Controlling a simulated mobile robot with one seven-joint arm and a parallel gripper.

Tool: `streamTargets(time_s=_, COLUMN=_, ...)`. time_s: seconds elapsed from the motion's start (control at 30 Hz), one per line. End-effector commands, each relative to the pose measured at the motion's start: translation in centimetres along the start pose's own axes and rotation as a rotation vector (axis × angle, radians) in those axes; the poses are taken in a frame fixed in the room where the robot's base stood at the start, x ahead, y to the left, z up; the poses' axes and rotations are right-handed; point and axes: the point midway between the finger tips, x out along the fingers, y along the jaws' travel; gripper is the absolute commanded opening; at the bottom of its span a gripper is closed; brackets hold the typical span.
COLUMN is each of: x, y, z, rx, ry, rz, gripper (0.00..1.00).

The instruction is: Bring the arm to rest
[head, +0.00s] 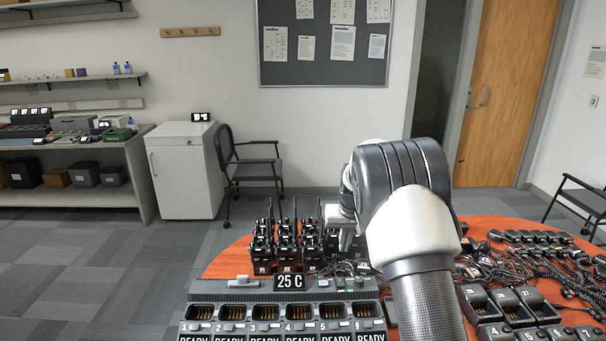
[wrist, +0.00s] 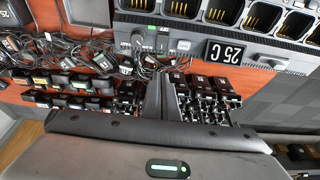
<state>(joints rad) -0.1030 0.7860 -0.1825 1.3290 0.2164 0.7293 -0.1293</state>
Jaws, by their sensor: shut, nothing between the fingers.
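My arm reaches over the orange table (head: 225,262) from the front right of the head view and bends down at its dark, ribbed joint. My gripper (head: 345,238) shows small beside that joint, pointing down behind the charger, close to the black radios. In the wrist view my gripper (wrist: 160,105) has its two dark fingers together with nothing between them. The fingers stand in front of radios and cables, and I cannot tell whether they touch any. The arm hides part of the table's middle.
A charger (head: 262,296) with several empty slots and a "25 C" display stands at the front. Black radios (head: 285,250) stand behind it. Cables, speaker microphones and more chargers (head: 507,305) crowd the right. A white cabinet (head: 187,175) and chair (head: 250,165) stand beyond. Floor at left is clear.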

Motion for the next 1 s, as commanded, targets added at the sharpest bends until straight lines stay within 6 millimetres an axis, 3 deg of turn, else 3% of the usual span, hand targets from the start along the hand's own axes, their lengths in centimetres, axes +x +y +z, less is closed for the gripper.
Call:
streamTargets(time_s=0.03, x=-4.1, y=0.1, z=0.1, rx=0.011, ry=0.018, rz=-0.009, gripper=0.0)
streamTargets(time_s=0.2, x=-14.9, y=0.0, z=3.6, rx=0.028, ry=0.047, rz=-0.035, gripper=0.0)
streamTargets(time_s=0.37, x=-23.5, y=-0.2, z=8.9, rx=0.029, ry=0.076, rz=-0.05, gripper=0.0)
streamTargets(time_s=0.5, x=-29.4, y=-0.5, z=14.7, rx=0.02, ry=0.103, rz=-0.052, gripper=0.0)
streamTargets(time_s=0.7, x=-34.4, y=-0.5, z=24.0, rx=0.0, ry=0.142, rz=-0.034, gripper=0.0)
streamTargets(time_s=0.9, x=-35.6, y=-0.2, z=30.8, rx=-0.016, ry=0.169, rz=-0.003, gripper=0.0)
streamTargets(time_s=1.0, x=-35.5, y=-0.1, z=32.5, rx=-0.019, ry=0.175, rz=0.008, gripper=0.0)
